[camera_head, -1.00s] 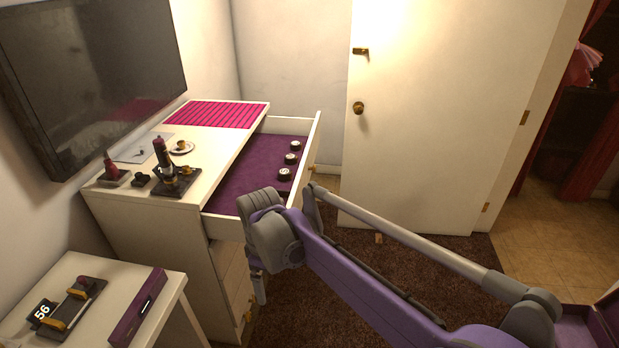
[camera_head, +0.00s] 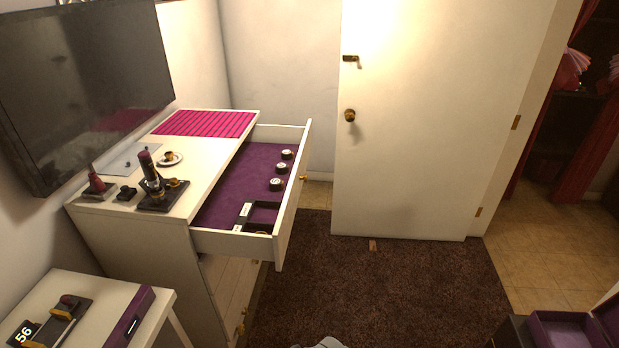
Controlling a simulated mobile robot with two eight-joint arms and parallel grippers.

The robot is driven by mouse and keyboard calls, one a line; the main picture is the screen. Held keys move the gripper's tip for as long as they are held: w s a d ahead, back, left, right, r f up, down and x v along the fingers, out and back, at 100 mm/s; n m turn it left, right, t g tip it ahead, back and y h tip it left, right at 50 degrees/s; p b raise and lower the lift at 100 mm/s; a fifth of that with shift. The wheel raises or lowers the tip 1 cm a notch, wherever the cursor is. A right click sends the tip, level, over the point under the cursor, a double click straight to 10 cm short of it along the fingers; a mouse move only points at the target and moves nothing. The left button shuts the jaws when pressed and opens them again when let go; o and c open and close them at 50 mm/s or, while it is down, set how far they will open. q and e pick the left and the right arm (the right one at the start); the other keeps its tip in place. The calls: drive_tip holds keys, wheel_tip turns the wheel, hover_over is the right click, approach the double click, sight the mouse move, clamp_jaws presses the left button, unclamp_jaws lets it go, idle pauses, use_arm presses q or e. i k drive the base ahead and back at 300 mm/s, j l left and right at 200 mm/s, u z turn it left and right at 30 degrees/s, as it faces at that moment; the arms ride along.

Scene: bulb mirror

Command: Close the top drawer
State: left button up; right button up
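The top drawer (camera_head: 289,200) of the white dresser (camera_head: 140,235) is pulled far out to the right. Its purple-lined inside shows several small dark round items in a row and a dark tray (camera_head: 262,215) near the front corner. A brass knob (camera_head: 303,178) is on the drawer's outer face. The lower drawers appear shut, seen at a steep angle. Neither gripper is in view. Only a small grey piece of my own arm shows at the bottom edge.
The dresser top holds a pink striped mat (camera_head: 205,123), a small plate (camera_head: 170,159) and dark desk items. A white side table (camera_head: 60,285) stands at the lower left.

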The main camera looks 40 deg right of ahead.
sight(241, 204)
drive_tip(key=i+l+z, duration=0.7)
drive_tip(key=l, duration=0.15)
drive_tip(key=i+l+z, duration=0.35)
drive_tip(key=j+u, duration=0.1)
drive_tip(key=k+j, duration=0.05)
